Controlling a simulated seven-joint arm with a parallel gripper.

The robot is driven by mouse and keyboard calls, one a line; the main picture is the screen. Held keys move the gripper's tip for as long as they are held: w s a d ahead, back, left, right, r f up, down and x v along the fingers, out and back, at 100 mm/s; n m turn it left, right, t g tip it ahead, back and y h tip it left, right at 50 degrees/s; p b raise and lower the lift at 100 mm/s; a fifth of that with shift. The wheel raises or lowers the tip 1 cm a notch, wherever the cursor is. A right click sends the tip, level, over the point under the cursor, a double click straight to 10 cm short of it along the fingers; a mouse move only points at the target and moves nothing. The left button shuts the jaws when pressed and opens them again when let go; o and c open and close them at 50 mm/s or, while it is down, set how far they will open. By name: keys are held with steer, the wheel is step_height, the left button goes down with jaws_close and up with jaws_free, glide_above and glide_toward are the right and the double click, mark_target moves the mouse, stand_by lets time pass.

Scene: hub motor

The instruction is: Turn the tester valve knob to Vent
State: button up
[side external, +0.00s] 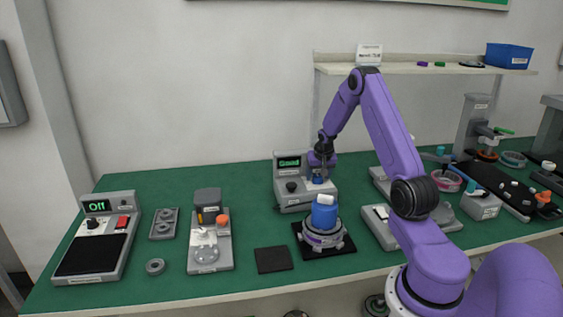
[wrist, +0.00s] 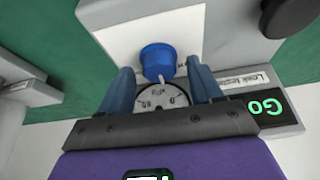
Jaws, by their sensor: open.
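The leak tester (side external: 291,196) is a grey box with a lit display reading "Good" at the back middle of the bench. Its blue valve knob (wrist: 158,61) shows in the wrist view, with a white pointer mark toward the round dial gauge (wrist: 160,97). My gripper (wrist: 160,66) is open, with one blue finger on each side of the knob and a gap to each side. In the side external view my gripper (side external: 318,174) is down at the tester's right part and mostly hides the knob. Any position labels beside the knob are too small to read.
A blue-topped hub part (side external: 324,218) stands on a black pad in front of the tester. A black knob (wrist: 288,16) sits near the corner of the wrist view. A dark square mat (side external: 273,260) and a small press station (side external: 209,245) lie to the left.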

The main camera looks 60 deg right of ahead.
steer(key=shift+m, duration=0.4)
steer(key=shift+w+m+g+h, duration=0.1)
steer(key=shift+m+g+h, duration=0.45)
steer(key=shift+m, duration=0.95)
steer(key=shift+a+r+m, duration=0.1)
steer(key=shift+m, duration=0.2)
steer(key=w+v, duration=0.1)
steer(key=v, duration=1.6)
steer(key=a+r+n+y, duration=0.1)
steer(key=a+n, duration=0.7)
steer(key=a, duration=1.2)
steer(key=shift+a+y, duration=0.2)
steer(key=shift+y, duration=0.35)
steer(key=shift+s+t, duration=0.1)
steer(key=shift+t, duration=0.15)
